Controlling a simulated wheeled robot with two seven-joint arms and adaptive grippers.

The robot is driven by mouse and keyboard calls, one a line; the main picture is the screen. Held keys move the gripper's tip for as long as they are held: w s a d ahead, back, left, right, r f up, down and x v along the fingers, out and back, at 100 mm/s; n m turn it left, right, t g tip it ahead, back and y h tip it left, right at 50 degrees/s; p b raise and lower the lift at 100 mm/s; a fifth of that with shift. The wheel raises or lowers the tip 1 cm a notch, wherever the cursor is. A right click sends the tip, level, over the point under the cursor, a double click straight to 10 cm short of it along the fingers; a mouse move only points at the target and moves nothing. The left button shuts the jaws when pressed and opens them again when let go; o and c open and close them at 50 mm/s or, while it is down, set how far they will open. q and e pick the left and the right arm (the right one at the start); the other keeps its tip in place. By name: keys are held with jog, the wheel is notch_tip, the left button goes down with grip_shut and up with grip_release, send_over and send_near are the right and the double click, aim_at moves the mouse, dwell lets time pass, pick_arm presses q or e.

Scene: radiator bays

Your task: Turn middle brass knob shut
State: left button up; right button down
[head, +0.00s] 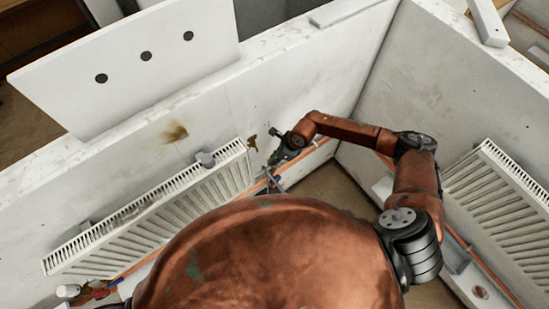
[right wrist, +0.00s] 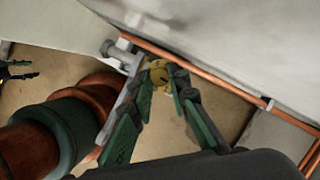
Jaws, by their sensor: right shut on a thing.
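A round brass knob (right wrist: 160,75) shows in the right wrist view, close to a copper pipe along the wall foot. My right gripper (right wrist: 164,70) is shut on this knob, one fingertip at each side, and the fingers cover part of it. In the head view my right gripper (head: 275,158) reaches down at the wall, at the right end of the left radiator (head: 160,215). The knob cannot be made out there. I cannot make out my left gripper in the head view. No other brass knob can be told clearly.
A grey bolt-like fitting (right wrist: 115,50) and a pale plate sit left of the knob. A copper pipe (right wrist: 205,75) runs along the wall. A second radiator (head: 500,190) hangs on the right wall. A dark pronged shape (right wrist: 18,73) at the left edge is unclear.

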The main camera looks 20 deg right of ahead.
jog(key=shift+a+r+m+p, duration=0.1)
jog(key=shift+m+p, duration=0.25)
jog(key=shift+m, duration=0.05)
jog(key=m+p, duration=0.1)
jog(key=m+t+p, duration=0.1)
jog(key=m, duration=0.1)
jog(key=shift+s+a+h, duration=0.15)
jog(key=shift+s+h, duration=0.05)
jog(key=shift+h, duration=0.2)
jog(key=m+t+h, duration=0.1)
jog(key=m, duration=0.2)
jog(key=shift+a+m+p, duration=0.15)
jog(key=shift+m+p, duration=0.15)
jog(key=shift+m, duration=0.1)
jog(key=m+h, duration=0.2)
jog(key=m, duration=0.2)
jog(key=shift+a+m+b, duration=0.15)
jog(key=shift+m+b, duration=0.15)
jog(key=shift+b, duration=0.1)
jog(key=m+h+b, duration=0.1)
jog(key=m, duration=0.3)
jog(key=shift+a+m+h+b, duration=0.1)
jog(key=shift+m+h+b, duration=0.2)
jog(key=shift+h+b, duration=0.1)
jog(key=c, duration=1.8)
grip_release()
jog(key=shift+c, duration=0.2)
